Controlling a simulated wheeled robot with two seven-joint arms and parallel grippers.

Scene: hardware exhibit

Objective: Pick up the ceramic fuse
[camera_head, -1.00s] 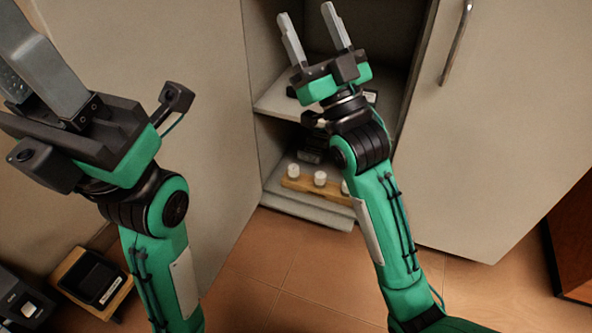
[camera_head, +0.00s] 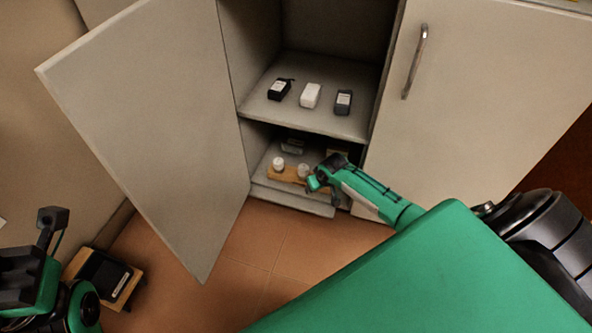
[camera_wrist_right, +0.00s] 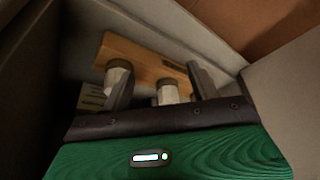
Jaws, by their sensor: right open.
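Small white cylinders, seemingly the ceramic fuses, stand on a wooden board (camera_head: 276,173) in the lower cabinet compartment. In the head view one white cylinder (camera_head: 278,163) is at the left and another (camera_head: 303,170) is beside my right wrist. In the right wrist view my right gripper (camera_wrist_right: 160,72) is open, with a dark-topped white cylinder (camera_wrist_right: 168,91) showing between its fingers. Another white cylinder (camera_wrist_right: 117,76) is partly behind the left finger. I cannot tell how deep the fingers reach.
The cabinet's left door (camera_head: 150,130) stands open; the right door (camera_head: 470,100) is closed. A black device (camera_head: 280,89), a white box (camera_head: 311,95) and a dark grey box (camera_head: 343,102) sit on the upper shelf (camera_head: 300,119). Compartment walls are close around my right gripper.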

